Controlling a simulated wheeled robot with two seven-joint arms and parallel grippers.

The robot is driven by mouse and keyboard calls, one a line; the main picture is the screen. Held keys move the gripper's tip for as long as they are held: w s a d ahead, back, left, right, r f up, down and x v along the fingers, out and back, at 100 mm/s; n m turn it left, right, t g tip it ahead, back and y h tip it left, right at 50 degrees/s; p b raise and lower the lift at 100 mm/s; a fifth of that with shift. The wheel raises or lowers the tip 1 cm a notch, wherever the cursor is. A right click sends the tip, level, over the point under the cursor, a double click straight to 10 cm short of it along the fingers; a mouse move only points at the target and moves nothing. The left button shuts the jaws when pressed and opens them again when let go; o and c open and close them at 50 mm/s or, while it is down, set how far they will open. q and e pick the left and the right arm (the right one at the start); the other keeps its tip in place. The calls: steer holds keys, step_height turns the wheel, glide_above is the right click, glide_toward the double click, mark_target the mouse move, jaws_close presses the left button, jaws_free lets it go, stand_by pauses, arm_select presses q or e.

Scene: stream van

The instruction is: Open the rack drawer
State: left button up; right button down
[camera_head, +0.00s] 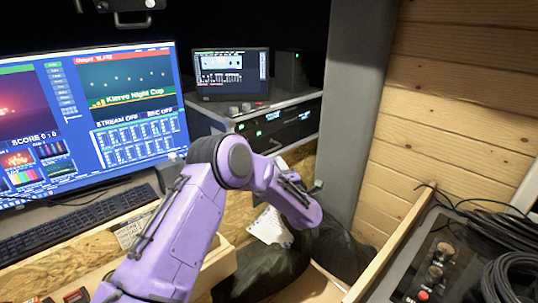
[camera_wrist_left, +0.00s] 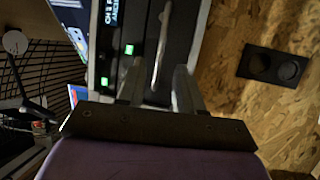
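The rack (camera_head: 275,125) stands right of the monitor, with dark fronts and small green-lit displays. Its front fills the upper middle of the left wrist view, where a pale bar handle (camera_wrist_left: 162,45) runs up a dark drawer front (camera_wrist_left: 178,38). My left gripper (camera_head: 301,176) is at the lower part of the rack front, bent over from my purple arm. In the left wrist view its two fingers (camera_wrist_left: 158,85) are apart, with the handle in line with the gap between them. I cannot tell whether either finger touches it. The drawer looks closed. My right gripper is not in view.
A large monitor (camera_head: 90,115) and keyboard (camera_head: 75,230) are at the left. A small screen (camera_head: 231,74) sits on the rack. A grey pillar (camera_head: 358,110) stands close right of it. A control panel (camera_head: 440,265) and coiled cables (camera_head: 512,275) lie at the right.

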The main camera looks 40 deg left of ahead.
mark_target(269, 151)
arm_select(q)
steer(key=b+x, duration=0.2)
steer(key=x, duration=0.7)
steer(key=shift+w+a, duration=0.2)
steer(key=shift+a, duration=0.1)
jaws_close()
